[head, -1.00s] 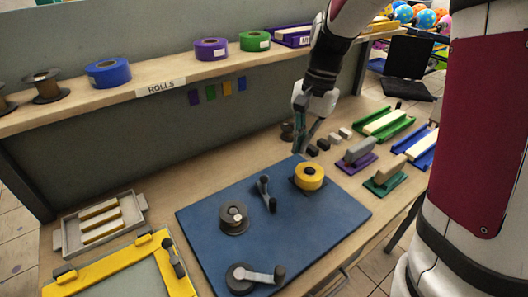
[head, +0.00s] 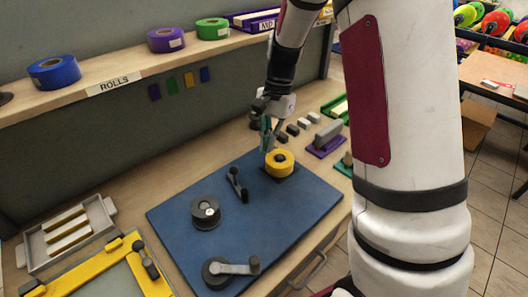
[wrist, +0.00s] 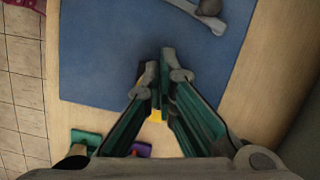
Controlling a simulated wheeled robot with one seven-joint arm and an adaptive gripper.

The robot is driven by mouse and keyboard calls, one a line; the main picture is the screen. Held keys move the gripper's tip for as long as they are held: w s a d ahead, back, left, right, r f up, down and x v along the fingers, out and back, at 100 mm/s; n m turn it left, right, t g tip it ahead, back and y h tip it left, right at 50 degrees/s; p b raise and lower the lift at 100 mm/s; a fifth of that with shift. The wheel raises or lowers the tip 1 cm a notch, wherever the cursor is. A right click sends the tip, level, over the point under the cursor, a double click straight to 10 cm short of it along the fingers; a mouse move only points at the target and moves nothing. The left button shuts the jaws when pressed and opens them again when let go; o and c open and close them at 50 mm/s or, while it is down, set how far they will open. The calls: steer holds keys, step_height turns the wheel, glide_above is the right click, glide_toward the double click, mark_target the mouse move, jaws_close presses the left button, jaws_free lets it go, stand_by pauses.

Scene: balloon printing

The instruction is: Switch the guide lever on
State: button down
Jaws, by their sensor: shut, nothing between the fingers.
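The guide lever seems to be the small dark grey lever (head: 236,182) near the back edge of the blue board (head: 262,212), between the grey spool and the yellow roll; no label shows. Part of this lever appears at the top edge of the wrist view (wrist: 196,14). My gripper (head: 266,148) is shut and empty, pointing down beside the yellow roll (head: 281,165), to the right of the lever and apart from it. In the wrist view my gripper's fingertips (wrist: 154,72) are together over the board and mostly hide the yellow roll.
A grey spool (head: 206,212) and a grey crank (head: 232,267) sit on the board. A yellow frame (head: 97,268) and a grey tray (head: 33,248) lie to the left. Small blocks (head: 293,130) and a purple-based squeegee (head: 326,140) lie right of my gripper. A shelf of rolls (head: 120,76) runs behind.

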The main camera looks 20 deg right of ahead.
mark_target(236, 179)
steer(key=p+x, duration=0.1)
steer(key=x, duration=0.7)
steer(key=shift+s+f, duration=0.1)
steer(key=shift+s, duration=0.05)
steer(key=shift+s+a+p, duration=0.25)
steer(key=shift+s+a, duration=0.05)
steer(key=shift+a, duration=0.25)
steer(key=shift+s+a+p, duration=0.2)
steer(key=shift+s+a, duration=0.1)
steer(key=shift+a, duration=0.25)
steer(key=shift+s+a, duration=0.35)
steer(key=shift+a, duration=0.3)
steer(key=shift+a, duration=0.1)
